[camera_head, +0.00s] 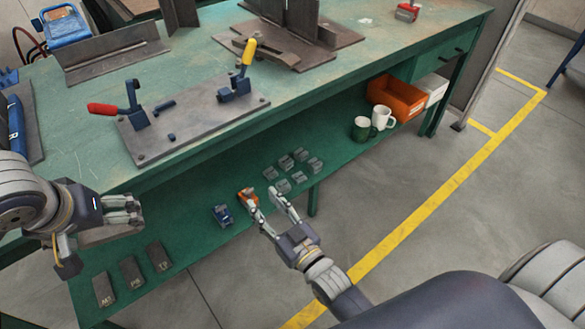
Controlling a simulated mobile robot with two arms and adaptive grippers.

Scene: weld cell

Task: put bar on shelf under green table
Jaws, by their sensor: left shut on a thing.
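The green table (200,60) has a green lower shelf (215,180) under its top. My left gripper (125,215) is at the left, beside the table's front edge and in front of the shelf. It is shut on a grey bar (108,236), which is partly hidden by the fingers. My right gripper (264,202) is in front of the shelf with its fingers apart and nothing seen between them. One fingertip overlaps a small orange object (246,196) on the shelf in the picture; I cannot tell whether they touch.
Three dark labelled blocks (131,272) lie at the shelf's left end. A small blue object (222,215), several grey blocks (285,163), a green mug (362,128), a white mug (383,118) and an orange bin (397,98) are also there. A clamp plate (190,118) sits on the tabletop.

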